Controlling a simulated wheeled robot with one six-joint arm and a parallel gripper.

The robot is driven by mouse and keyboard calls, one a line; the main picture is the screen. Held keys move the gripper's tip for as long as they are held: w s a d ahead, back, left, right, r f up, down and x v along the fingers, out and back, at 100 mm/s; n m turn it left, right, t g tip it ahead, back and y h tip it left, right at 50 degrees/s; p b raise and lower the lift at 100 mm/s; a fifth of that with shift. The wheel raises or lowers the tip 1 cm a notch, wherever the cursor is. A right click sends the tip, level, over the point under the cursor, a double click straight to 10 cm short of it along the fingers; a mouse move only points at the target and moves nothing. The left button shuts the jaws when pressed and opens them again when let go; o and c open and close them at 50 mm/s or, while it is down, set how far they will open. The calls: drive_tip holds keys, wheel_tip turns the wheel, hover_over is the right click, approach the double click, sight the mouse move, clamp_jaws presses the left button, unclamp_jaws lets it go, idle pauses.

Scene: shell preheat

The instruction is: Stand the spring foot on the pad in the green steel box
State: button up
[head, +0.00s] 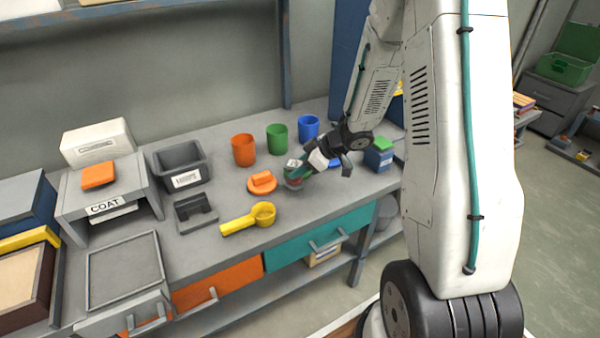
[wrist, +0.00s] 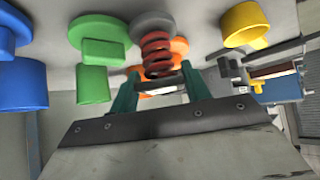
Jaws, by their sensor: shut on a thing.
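The spring foot (wrist: 157,55), a red coil with a grey round disc at one end, sits between the two teal fingers of my gripper (wrist: 158,88) in the wrist view. My gripper (head: 295,178) is shut on it. In the head view the red coil (head: 294,183) shows low at the fingers, over the workbench beside an orange lid; I cannot tell whether it touches the bench. The green steel box (head: 563,68) stands with its lid up on a grey cabinet at the far right. The pad inside it cannot be made out.
Orange (head: 243,150), green (head: 277,138) and blue (head: 308,127) cups stand behind my gripper. An orange lid (head: 262,183) and yellow scoop (head: 250,218) lie to its left. A blue-green block (head: 378,158) is to its right. Open floor (head: 550,220) lies between bench and cabinet.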

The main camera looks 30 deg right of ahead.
drive_tip(key=shift+f, duration=1.2)
drive_tip(key=shift+f, duration=0.1)
drive_tip(key=o, duration=1.3)
drive_tip(key=shift+f, duration=0.1)
